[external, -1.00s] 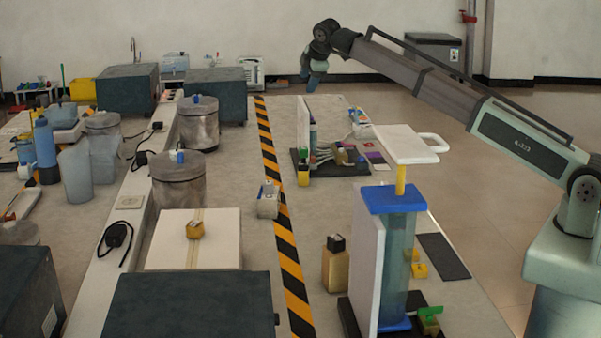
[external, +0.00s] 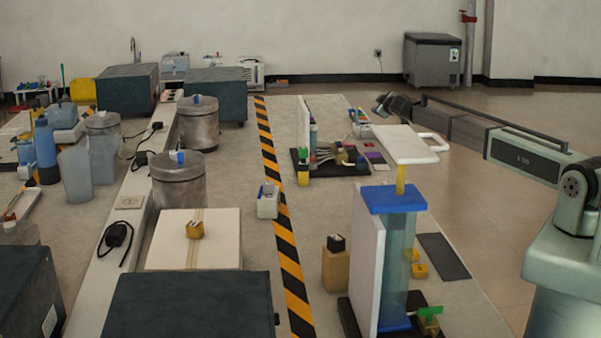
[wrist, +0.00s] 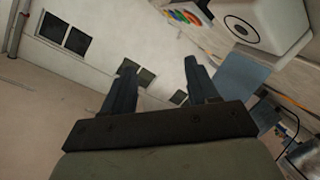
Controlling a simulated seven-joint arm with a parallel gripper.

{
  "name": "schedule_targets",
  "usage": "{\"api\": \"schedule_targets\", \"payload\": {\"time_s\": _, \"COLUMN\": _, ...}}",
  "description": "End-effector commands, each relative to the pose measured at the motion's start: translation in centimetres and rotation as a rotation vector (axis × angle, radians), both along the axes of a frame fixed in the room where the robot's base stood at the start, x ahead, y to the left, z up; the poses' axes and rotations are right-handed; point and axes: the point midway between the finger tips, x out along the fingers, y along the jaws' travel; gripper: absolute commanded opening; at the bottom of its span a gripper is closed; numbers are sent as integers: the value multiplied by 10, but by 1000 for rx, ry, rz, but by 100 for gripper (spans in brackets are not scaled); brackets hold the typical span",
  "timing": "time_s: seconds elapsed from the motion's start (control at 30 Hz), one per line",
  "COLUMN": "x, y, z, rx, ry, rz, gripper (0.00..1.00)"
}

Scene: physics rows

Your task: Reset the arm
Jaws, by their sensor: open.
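My gripper (wrist: 159,68) shows in the wrist view with its two dark fingers spread apart and nothing between them. In that view the camera is tilted, with wall and windows beyond the fingers. In the external view my arm (external: 460,125) reaches left from its base at the right edge. Its dark far end (external: 390,103) is beside the back right of the bench, near the white handled plate. The fingers cannot be made out there.
A blue-topped column rig (external: 395,200) carries the white handled plate (external: 405,145) on the bench's right side. A smaller rig (external: 330,165) stands behind it. Canisters, dark boxes and bottles fill the left. Open floor (external: 530,240) lies between bench and my base.

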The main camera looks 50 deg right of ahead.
Motion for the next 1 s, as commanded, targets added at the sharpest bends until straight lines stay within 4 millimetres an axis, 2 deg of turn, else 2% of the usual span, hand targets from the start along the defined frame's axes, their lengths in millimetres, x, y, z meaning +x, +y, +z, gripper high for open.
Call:
{"api": "schedule_targets", "payload": {"time_s": 0.03, "x": -11, "y": -18, "z": -16, "rx": 4, "ry": -16, "rz": 0, "gripper": 59}}
{"api": "schedule_targets", "payload": {"time_s": 0.17, "x": -30, "y": -39, "z": -53, "rx": 28, "ry": -45, "rz": 14, "gripper": 59}}
{"api": "schedule_targets", "payload": {"time_s": 0.27, "x": -44, "y": -40, "z": -84, "rx": 62, "ry": -44, "rz": 13, "gripper": 59}}
{"api": "schedule_targets", "payload": {"time_s": 0.37, "x": -58, "y": -29, "z": -119, "rx": 104, "ry": -22, "rz": 2, "gripper": 59}}
{"api": "schedule_targets", "payload": {"time_s": 0.47, "x": -74, "y": -7, "z": -158, "rx": 156, "ry": 17, "rz": -18, "gripper": 59}}
{"api": "schedule_targets", "payload": {"time_s": 0.67, "x": -116, "y": 51, "z": -243, "rx": 274, "ry": 138, "rz": -74, "gripper": 59}}
{"api": "schedule_targets", "payload": {"time_s": 0.87, "x": -174, "y": 116, "z": -325, "rx": 392, "ry": 291, "rz": -129, "gripper": 59}}
{"api": "schedule_targets", "payload": {"time_s": 1.0, "x": -224, "y": 163, "z": -377, "rx": 473, "ry": 412, "rz": -168, "gripper": 59}}
